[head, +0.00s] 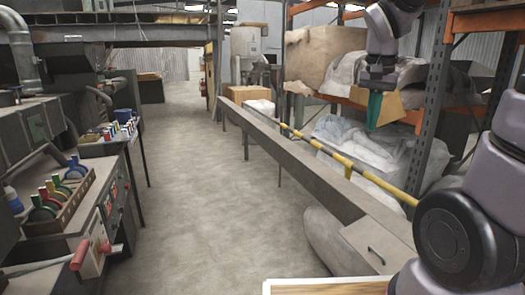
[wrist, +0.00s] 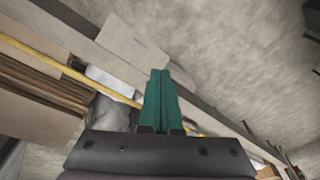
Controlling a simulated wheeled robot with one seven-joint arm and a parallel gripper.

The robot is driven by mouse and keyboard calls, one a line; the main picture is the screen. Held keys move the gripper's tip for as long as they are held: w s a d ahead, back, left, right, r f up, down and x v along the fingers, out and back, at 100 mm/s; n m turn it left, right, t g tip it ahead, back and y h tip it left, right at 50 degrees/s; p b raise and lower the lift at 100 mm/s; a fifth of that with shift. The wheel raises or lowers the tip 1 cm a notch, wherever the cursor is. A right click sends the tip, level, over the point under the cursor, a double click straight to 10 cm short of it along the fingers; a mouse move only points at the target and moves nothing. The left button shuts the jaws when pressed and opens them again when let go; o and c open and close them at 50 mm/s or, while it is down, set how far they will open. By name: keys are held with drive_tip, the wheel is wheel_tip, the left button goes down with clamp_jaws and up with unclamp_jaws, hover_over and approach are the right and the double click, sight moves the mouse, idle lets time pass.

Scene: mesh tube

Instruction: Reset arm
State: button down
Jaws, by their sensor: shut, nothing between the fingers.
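My gripper (head: 374,108) hangs at the upper right of the head view, its teal fingers pointing down in front of the shelf with wrapped bundles. In the wrist view, the teal fingers of my gripper (wrist: 159,90) lie side by side, closed together with nothing between them. My arm shows at the right of the head view, raised and bent, with the gripper at its far end. The gripper appears to touch nothing.
A long grey beam (head: 290,150) and a yellow rail (head: 345,160) run along the right. An orange-and-grey rack (head: 437,90) stands behind my arm. A workbench with colored handles (head: 55,200) is at left. The concrete floor (head: 190,190) between is clear.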

drive_tip(key=s+a+r+n+t+y, duration=0.2)
drive_tip(key=s+r+t, duration=0.3)
drive_tip(key=s, duration=0.5)
drive_tip(key=shift+a+r+n+y, duration=0.3)
drive_tip(key=shift+a+r+n, duration=0.1)
drive_tip(key=shift+r, duration=0.55)
drive_tip(key=shift+s, duration=0.1)
